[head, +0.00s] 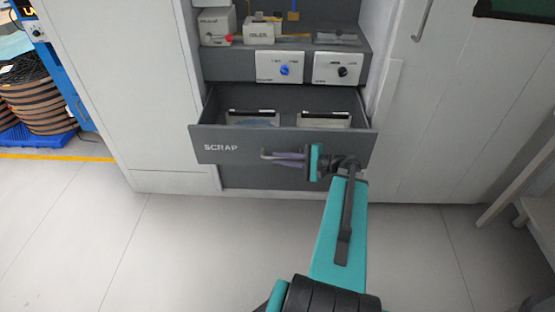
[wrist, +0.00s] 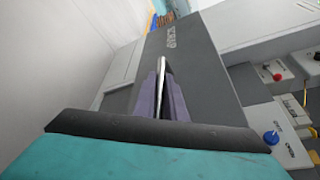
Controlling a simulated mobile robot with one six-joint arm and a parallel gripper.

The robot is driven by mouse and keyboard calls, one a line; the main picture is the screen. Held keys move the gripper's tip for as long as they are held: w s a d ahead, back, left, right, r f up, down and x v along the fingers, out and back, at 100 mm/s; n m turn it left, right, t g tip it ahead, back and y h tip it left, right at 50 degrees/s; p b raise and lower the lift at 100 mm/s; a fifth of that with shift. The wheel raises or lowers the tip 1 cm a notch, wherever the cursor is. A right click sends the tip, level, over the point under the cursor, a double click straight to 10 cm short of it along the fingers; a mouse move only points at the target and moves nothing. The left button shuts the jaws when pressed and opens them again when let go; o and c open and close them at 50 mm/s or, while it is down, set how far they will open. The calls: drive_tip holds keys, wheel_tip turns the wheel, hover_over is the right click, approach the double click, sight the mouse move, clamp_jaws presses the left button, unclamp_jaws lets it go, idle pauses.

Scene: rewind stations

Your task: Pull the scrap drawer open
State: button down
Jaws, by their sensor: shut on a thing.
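The scrap drawer (head: 230,145) is a dark grey drawer marked SCRAP, low in the cabinet in the head view. It stands pulled out, and its inside shows. Two light-rimmed bins (head: 323,120) sit in it. My gripper (head: 287,158) is at the drawer front, shut on the bar handle (head: 266,156). In the wrist view the purple fingers (wrist: 160,97) lie on both sides of the metal handle (wrist: 163,70), with the drawer front (wrist: 195,60) behind them. The far end of the handle is hidden by my gripper.
Above the drawer is a panel with a blue knob (head: 285,70) and a black knob (head: 343,72). A shelf above holds small boxes (head: 259,31). A white door (head: 455,110) stands at right. The floor (head: 160,250) in front is clear at left.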

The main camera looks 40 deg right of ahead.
drive_tip(key=shift+a, duration=0.3)
drive_tip(key=c, duration=1.8)
unclamp_jaws()
drive_tip(key=shift+w+a, duration=0.1)
drive_tip(key=shift+s+d+r, duration=0.1)
drive_tip(key=shift+s+d, duration=0.25)
drive_tip(key=shift+s, duration=0.1)
drive_tip(key=shift+p+v, duration=0.4)
drive_tip(key=shift+v, duration=6)
